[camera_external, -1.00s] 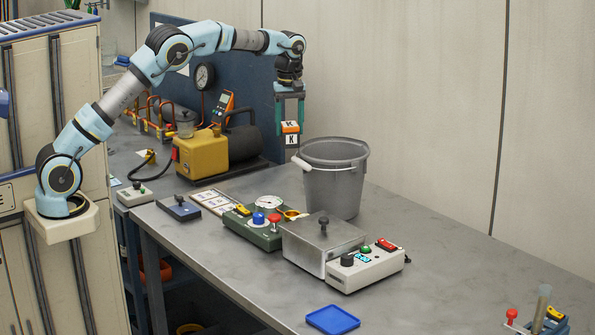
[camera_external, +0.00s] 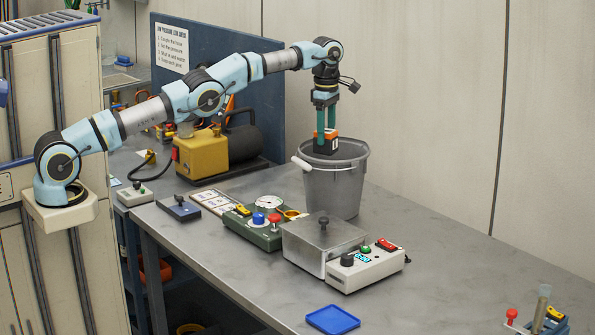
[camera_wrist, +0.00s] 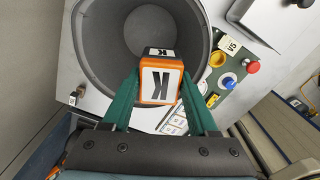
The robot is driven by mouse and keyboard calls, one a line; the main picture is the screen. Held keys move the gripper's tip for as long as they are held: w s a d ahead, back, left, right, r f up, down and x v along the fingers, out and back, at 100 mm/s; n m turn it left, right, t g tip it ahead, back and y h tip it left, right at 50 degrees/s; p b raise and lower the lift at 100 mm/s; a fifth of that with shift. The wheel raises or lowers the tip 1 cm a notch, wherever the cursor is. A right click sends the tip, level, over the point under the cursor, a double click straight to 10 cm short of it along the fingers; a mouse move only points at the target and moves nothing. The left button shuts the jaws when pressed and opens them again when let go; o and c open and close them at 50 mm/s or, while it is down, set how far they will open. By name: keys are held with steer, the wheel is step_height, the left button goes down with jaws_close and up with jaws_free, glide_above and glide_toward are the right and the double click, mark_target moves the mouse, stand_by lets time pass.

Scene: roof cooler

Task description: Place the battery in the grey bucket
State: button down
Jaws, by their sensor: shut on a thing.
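The battery (camera_external: 328,143) is a block with orange edges and a dark body. In the wrist view the battery (camera_wrist: 158,84) shows a white face with a black K. My gripper (camera_external: 326,134) points down and is shut on it, with one green finger on each side. The grey bucket (camera_external: 334,190) stands upright on the bench against the wall side. The battery is over the bucket's mouth, at about rim height in the external view. In the wrist view the bucket (camera_wrist: 90,45) opens beneath the battery and looks empty where visible.
A steel box (camera_external: 322,243) and a green panel with knobs (camera_external: 262,228) stand in front of the bucket. A yellow pump (camera_external: 201,153) is to the left. A blue tray (camera_external: 332,319) lies near the front edge.

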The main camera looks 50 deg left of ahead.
mark_target(326, 151)
steer(key=shift+f, duration=8.85)
steer(key=shift+f, duration=0.1)
steer(key=shift+c, duration=2.2)
jaws_free()
step_height(326, 151, up, 12)
steer(key=shift+r+b, duration=0.1)
steer(key=shift+b, duration=1)
